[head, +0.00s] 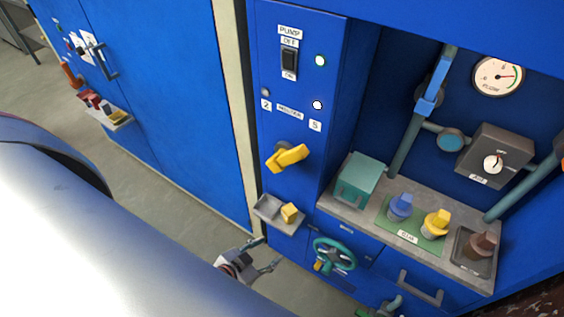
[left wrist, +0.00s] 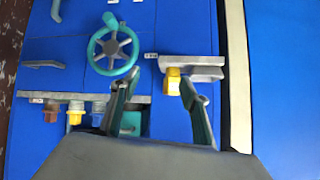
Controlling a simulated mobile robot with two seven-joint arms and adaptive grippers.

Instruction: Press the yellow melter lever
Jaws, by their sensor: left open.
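The yellow melter lever (head: 287,157) sits on the blue control panel in the head view, under a label with the marks 2 and 5. It is tilted, its right end a little higher. My left gripper (head: 270,253) is open and empty, low in front of the cabinet. In the picture it is below the lever and the small grey tray. In the left wrist view its two fingers (left wrist: 159,88) are spread, with the blue front beyond. The lever cannot be made out in that view. My right gripper is not in view.
A small grey tray (head: 268,214) with a yellow block (head: 290,212) juts out below the lever. A green handwheel (head: 334,255) is lower right. A counter holds a teal box (head: 359,179) and blue (head: 400,207) and yellow (head: 436,223) pieces. Open floor (head: 175,190) lies left.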

